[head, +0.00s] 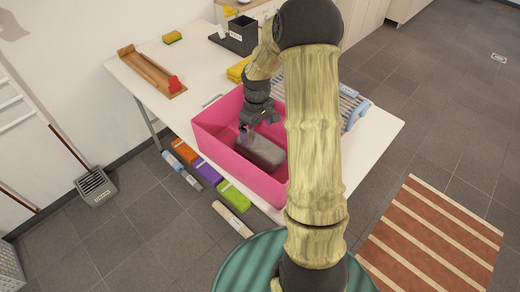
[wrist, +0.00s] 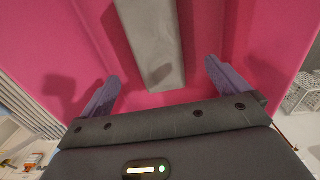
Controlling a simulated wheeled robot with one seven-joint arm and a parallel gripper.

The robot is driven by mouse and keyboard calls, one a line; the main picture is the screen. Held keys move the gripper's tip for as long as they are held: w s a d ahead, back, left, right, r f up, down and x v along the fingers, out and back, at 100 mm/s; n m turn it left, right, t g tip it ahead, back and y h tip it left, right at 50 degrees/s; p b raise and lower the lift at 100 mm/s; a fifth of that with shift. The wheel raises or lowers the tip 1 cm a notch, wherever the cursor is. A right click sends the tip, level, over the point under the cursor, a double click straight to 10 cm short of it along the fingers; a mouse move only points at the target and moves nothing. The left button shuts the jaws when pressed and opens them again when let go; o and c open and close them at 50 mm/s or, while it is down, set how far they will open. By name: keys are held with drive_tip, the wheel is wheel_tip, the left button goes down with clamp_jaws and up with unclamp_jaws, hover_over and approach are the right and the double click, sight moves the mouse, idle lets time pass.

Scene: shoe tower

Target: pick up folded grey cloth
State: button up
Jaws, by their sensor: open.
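The folded grey cloth (head: 264,152) lies inside a pink bin (head: 222,143) on the white table, seen in the head view. It looks like a long block and also shows in the wrist view (wrist: 150,45), running away from the gripper. My gripper (head: 247,133) is in the bin's opening, just behind the cloth. In the wrist view my gripper (wrist: 161,72) is open, with its purple fingers spread on either side of the cloth's near end. Nothing is held between them. Whether the fingertips reach down to the cloth's level is hard to tell.
The bin's pink walls surround the gripper closely. A wooden tray (head: 150,74), a yellow sponge (head: 173,37) and a dark caddy (head: 240,38) stand on the table. A blue-handled rack (head: 354,110) is right of the bin. Coloured packs (head: 208,172) lie on the floor.

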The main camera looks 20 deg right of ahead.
sight(260, 145)
wheel_tip(260, 145, down, 5)
idle(0.4)
drive_tip(key=f, duration=0.5)
drive_tip(key=shift+s+d+f+p, duration=0.1)
drive_tip(key=shift+s+d+p, duration=0.15)
drive_tip(key=shift+d+p, duration=0.1)
drive_tip(key=c, duration=1.1)
